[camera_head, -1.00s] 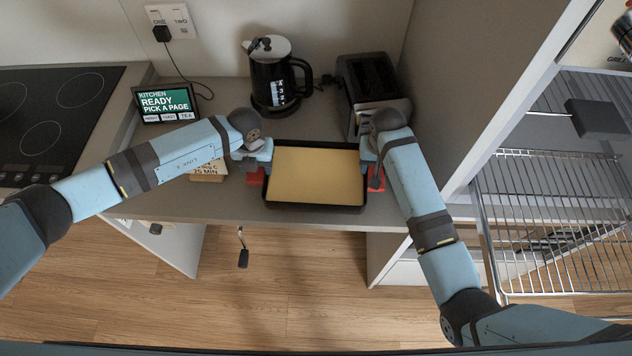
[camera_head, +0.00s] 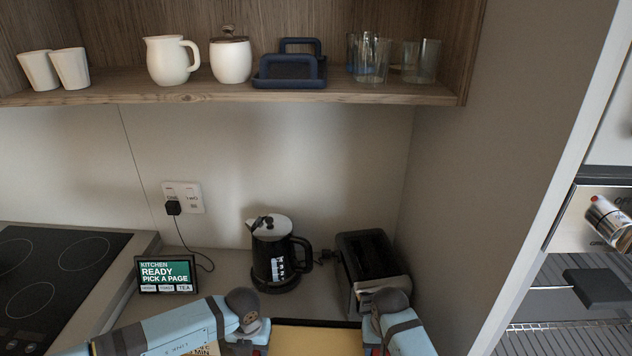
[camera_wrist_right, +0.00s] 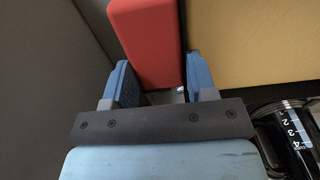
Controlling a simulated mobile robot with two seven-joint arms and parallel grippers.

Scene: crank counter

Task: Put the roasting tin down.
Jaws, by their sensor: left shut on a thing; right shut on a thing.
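The roasting tin (camera_head: 315,340) is dark-rimmed with a flat yellow inside. Only its far part shows at the bottom edge of the head view; the rest is cut off. In the right wrist view its yellow inside (camera_wrist_right: 255,45) is at the upper right, beside a red handle (camera_wrist_right: 145,42). My right gripper (camera_wrist_right: 160,85) is shut on that red handle, with a blue finger on either side. My left gripper (camera_head: 260,346) is at the tin's left end, shut on the red handle there, mostly cut off. Whether the tin touches the counter cannot be told.
Behind the tin stand a black kettle (camera_head: 272,262) and a toaster (camera_head: 372,270). A small screen (camera_head: 167,274) and a hob (camera_head: 50,275) are to the left. A wall shelf (camera_head: 220,92) with crockery hangs above. A tall side panel (camera_head: 490,150) bounds the right.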

